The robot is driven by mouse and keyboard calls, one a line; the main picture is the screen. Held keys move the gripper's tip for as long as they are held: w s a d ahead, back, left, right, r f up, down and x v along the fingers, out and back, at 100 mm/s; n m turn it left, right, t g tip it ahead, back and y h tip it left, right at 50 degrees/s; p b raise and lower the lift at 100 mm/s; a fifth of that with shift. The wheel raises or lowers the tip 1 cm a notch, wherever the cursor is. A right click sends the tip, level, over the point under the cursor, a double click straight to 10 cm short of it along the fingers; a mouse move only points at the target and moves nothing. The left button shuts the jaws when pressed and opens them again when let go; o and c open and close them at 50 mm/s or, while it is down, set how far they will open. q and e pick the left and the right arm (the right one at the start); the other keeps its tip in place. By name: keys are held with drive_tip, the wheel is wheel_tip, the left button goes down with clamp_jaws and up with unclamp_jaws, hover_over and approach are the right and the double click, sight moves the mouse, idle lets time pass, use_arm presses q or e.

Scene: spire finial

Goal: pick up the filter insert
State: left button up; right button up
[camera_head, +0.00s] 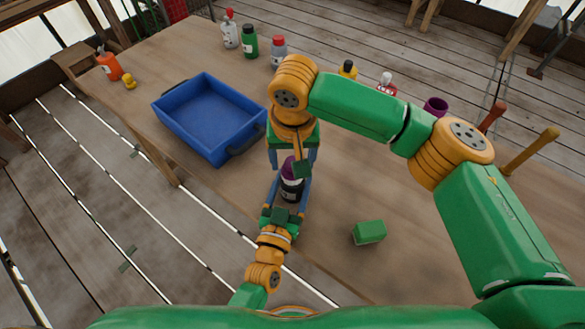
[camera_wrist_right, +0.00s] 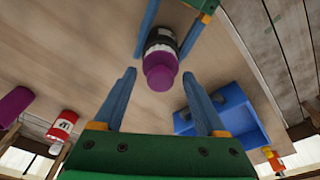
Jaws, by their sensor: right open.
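A dark container (camera_head: 291,188) with a light band and a purple top (camera_head: 289,166) is near the table's front edge. The purple top, which may be the filter insert, faces the camera in the right wrist view (camera_wrist_right: 160,76). My left gripper (camera_head: 292,178) has its blue fingers on both sides of the dark container, seemingly pressed against it. My right gripper (camera_head: 291,161) is open just above the purple top.
A blue tray (camera_head: 172,126) stands to the left. A green block (camera_head: 369,232) lies to the right. Several bottles stand along the back, including a green one (camera_head: 250,42). A purple cup (camera_head: 436,106) is behind my right arm. Bare table lies around the green block.

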drive_tip(key=shift+w+f, duration=0.1)
drive_tip(key=shift+f, duration=0.25)
drive_tip(key=c, duration=1.1)
use_arm(q)
drive_tip(key=o, duration=1.4)
drive_tip(key=shift+o, duration=0.2)
drive_tip(key=v, duration=1.2)
use_arm(e)
drive_tip(key=shift+o, duration=0.2)
wheel_tip(320, 180, up, 13)
